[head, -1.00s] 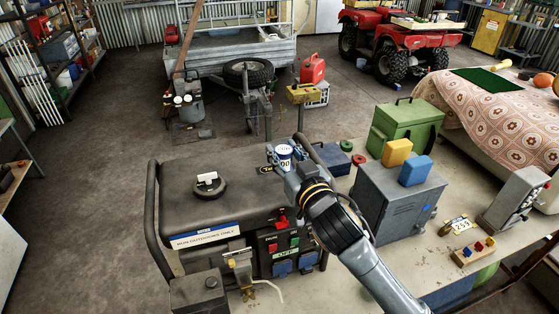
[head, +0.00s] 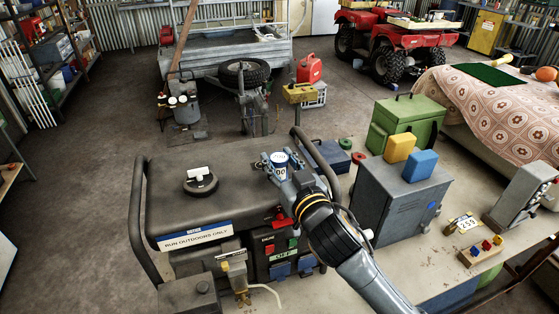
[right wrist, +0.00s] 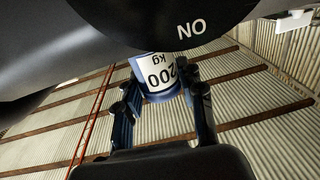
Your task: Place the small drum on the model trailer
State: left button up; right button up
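The small drum (head: 280,166) is blue and white with a black-lettered label. My right gripper (head: 281,173) is shut on it and holds it upright in the head view, over the right part of the dark generator top. Whether the drum touches that top, I cannot tell. The right wrist view shows the drum (right wrist: 158,78) between the two fingers, its "200 kg" label upside down. I cannot make out a model trailer; a full-size grey trailer (head: 230,53) stands at the back. My left gripper is not in view.
A generator (head: 210,215) with black side bars stands below the right arm. A grey metal cabinet (head: 395,205) with a yellow and a blue block on it is close at right. A green box (head: 405,125) stands behind. A dark lettered surface (right wrist: 165,20) fills the wrist view's top.

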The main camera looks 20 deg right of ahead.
jog(key=o, duration=0.3)
jog(key=shift+w, duration=0.1)
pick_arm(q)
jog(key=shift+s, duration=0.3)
